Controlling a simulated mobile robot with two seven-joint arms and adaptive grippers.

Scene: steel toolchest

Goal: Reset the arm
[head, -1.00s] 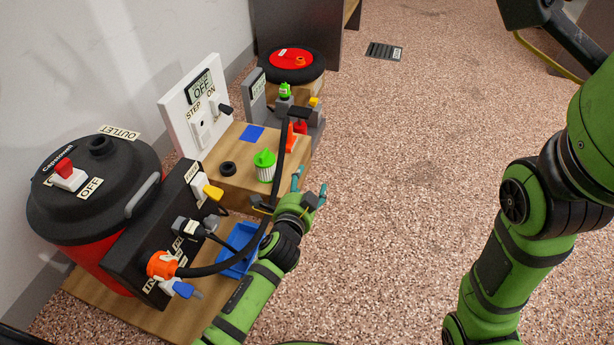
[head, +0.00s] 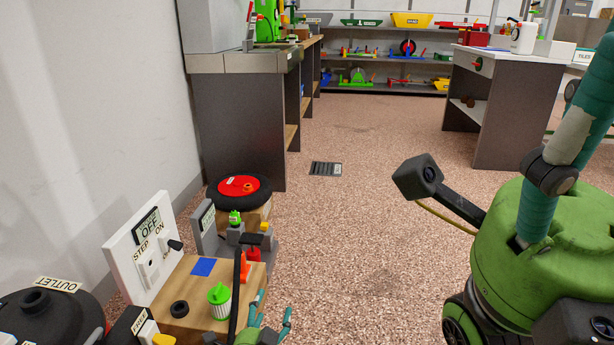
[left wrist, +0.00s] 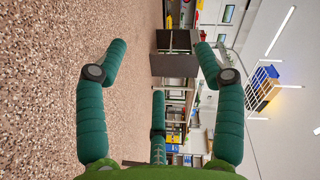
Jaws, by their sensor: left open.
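My left gripper (head: 274,302) is at the bottom of the head view, just right of the wooden block with the green-capped filter. Its teal fingers are spread and hold nothing; most of its arm is below the frame. In the left wrist view the left gripper (left wrist: 161,60) has its fingers wide apart with only floor, room and ceiling beyond. My right arm (head: 520,240) is large and close at the right of the head view, with a teal finger rising from it. The rest of the right gripper's fingers are out of frame, so its opening does not show.
Open speckled floor (head: 350,230) lies between.

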